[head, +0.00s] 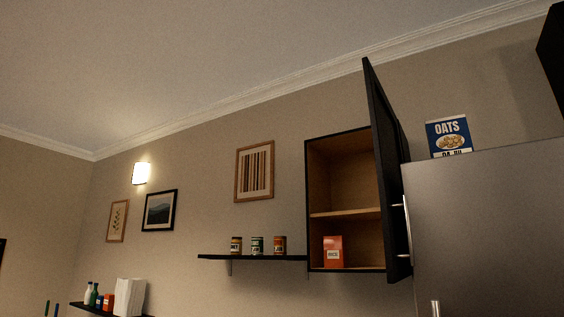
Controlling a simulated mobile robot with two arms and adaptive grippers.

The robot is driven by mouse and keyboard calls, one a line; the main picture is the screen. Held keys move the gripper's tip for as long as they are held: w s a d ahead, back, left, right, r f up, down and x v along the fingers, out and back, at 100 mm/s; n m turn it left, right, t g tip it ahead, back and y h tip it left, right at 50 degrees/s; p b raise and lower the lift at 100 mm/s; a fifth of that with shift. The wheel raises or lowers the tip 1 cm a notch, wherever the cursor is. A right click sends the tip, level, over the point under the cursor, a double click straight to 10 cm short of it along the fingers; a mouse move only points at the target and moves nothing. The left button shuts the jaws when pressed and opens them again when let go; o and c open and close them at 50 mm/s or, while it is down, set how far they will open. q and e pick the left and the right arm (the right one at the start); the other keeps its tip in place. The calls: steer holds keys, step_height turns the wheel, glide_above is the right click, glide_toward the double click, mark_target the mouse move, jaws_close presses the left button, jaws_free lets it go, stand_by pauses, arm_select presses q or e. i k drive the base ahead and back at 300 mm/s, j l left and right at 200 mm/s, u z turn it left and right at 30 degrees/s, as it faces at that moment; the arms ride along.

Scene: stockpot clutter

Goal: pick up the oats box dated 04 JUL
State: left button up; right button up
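A blue oats box (449,136) stands upright on top of the tall grey fridge (490,215) at the right. It reads OATS in white above a picture of a bowl. A white date strip at its foot is partly cut off by the fridge's top edge, and its date cannot be read for sure. No other oats box is clearly in view. Neither of my grippers shows in the head view.
A dark wall cabinet (345,201) left of the fridge has its door (387,180) swung open towards the fridge. A red box (333,252) stands on its bottom shelf. A black wall shelf (250,258) holds three cans. A lower shelf (147,316) holds bottles and a white item.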

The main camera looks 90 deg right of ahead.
mark_target(450, 135)
steer(key=z, duration=1.9)
steer(key=i+l+z, duration=0.1)
steer(key=z, duration=1.75)
steer(key=i+j, duration=0.05)
steer(key=j, duration=0.05)
